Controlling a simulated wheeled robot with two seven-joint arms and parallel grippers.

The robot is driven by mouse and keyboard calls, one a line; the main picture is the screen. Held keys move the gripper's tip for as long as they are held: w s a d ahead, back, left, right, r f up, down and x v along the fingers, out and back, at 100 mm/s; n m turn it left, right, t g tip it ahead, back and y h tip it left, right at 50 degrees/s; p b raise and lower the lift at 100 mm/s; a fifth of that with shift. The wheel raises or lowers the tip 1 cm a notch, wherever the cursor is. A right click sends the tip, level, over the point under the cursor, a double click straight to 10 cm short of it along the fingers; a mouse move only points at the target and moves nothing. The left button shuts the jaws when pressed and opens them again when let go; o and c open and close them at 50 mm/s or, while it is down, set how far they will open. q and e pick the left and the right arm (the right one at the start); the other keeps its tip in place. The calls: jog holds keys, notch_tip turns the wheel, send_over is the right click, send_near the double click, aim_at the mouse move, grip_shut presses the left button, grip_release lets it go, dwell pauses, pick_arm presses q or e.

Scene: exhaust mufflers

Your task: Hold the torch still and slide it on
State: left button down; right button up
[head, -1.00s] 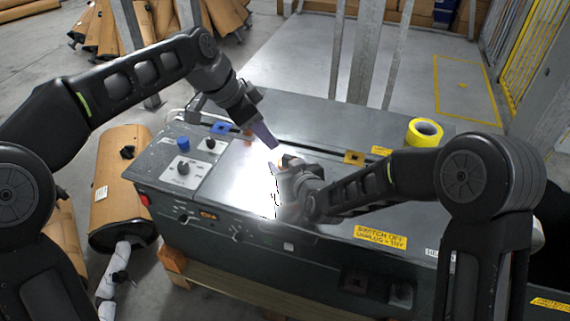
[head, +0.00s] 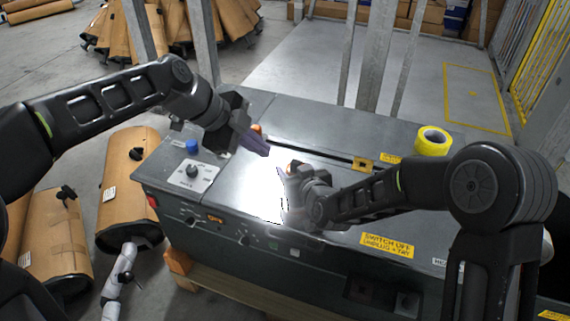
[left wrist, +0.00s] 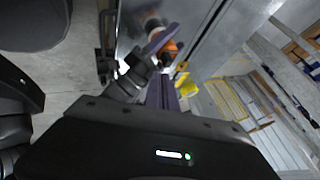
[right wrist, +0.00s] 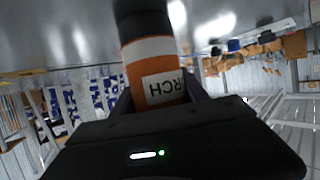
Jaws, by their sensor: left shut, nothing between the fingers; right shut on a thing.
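The torch (right wrist: 152,70) is a cylinder with a black end, orange and white bands and printed lettering. My right gripper (right wrist: 155,102) is shut around it in the right wrist view. In the head view my right gripper (head: 290,178) is low over the glossy bench top, with a bit of orange showing at its end. My left gripper (head: 262,148) has purple fingers, shut and empty, up and to the left of the right gripper and apart from it. In the left wrist view its fingers (left wrist: 162,92) point towards the orange of the torch (left wrist: 168,47). No part to slide on can be made out.
The dark bench (head: 262,109) carries a blue knob (head: 192,147), a black dial (head: 192,171) and a yellow tape roll (head: 433,140). Brown mufflers (head: 128,180) lie on the floor at the left. Metal posts (head: 376,60) stand behind the bench.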

aim_at(294, 159)
pick_arm(q)
jog(key=shift+f, duration=0.1)
jog(key=x, duration=1)
jog(key=shift+w, duration=0.1)
jog(key=shift+w+d, duration=0.25)
jog(key=shift+w, duration=0.45)
jog(key=shift+w+d, duration=0.25)
jog(key=shift+w, duration=0.45)
pick_arm(e)
jog(key=shift+a, duration=0.1)
